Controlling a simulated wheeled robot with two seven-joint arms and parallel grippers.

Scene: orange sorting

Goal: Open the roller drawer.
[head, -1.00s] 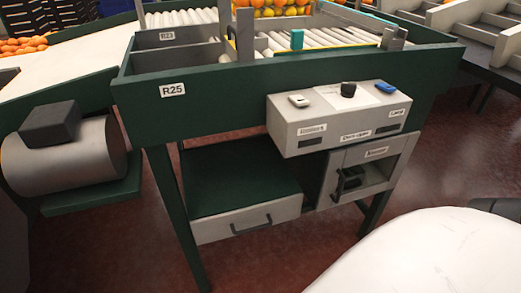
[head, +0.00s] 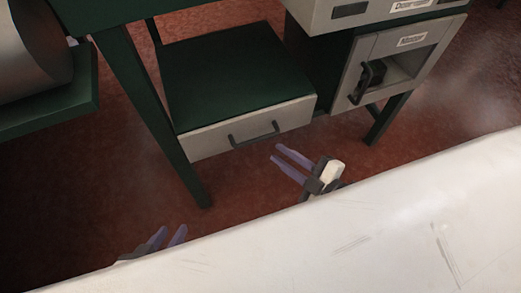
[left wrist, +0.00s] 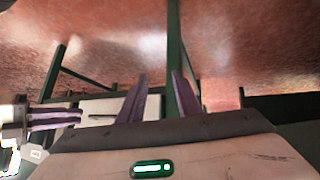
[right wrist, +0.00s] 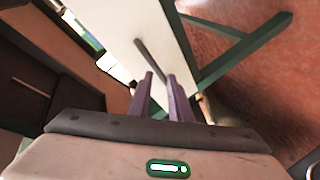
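The roller drawer (head: 205,144) is a pale-fronted drawer under a dark green top, with a dark bar handle (head: 253,134). It looks closed. My right gripper (head: 276,153) is open and empty, in front of the drawer near the right end of the handle, apart from it. In the right wrist view the handle (right wrist: 150,60) lies just beyond the fingertips (right wrist: 160,75). My left gripper (head: 172,232) is open and empty, lower and further left, partly hidden behind my white body. The left wrist view shows the drawer front (left wrist: 98,107) and my right gripper's fingers.
A grey cabinet with a handled door (head: 405,55) stands right of the drawer under the control box (head: 340,12). A green table leg (head: 150,110) stands left of the drawer. The red floor before the drawer is clear.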

